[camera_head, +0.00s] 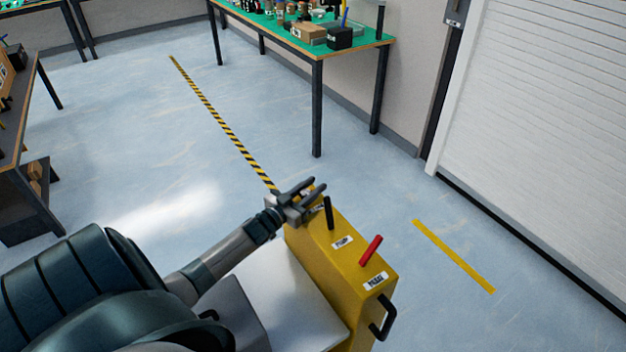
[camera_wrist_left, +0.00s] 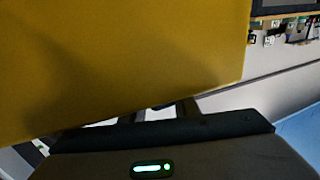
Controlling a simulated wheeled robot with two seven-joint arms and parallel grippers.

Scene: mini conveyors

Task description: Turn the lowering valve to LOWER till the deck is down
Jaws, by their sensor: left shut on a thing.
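A yellow housing (camera_head: 345,260) stands at the lower middle of the head view, with labels on top. A black lever (camera_head: 328,213) and a red lever (camera_head: 371,250) stick up from it. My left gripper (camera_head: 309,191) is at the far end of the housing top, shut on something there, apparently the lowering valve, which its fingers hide. A label beside it is partly covered. A pale flat plate (camera_head: 290,297), probably the deck, lies left of the housing; its height is hard to judge. In the left wrist view the housing's yellow side (camera_wrist_left: 120,60) fills the upper left. My right gripper is out of view.
A black handle (camera_head: 382,318) sticks out of the housing's near end. A green-topped workbench (camera_head: 290,38) with several items stands at the back. A white roller door (camera_head: 550,110) is at the right. The floor around the housing is clear, with striped tape (camera_head: 222,127) on it.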

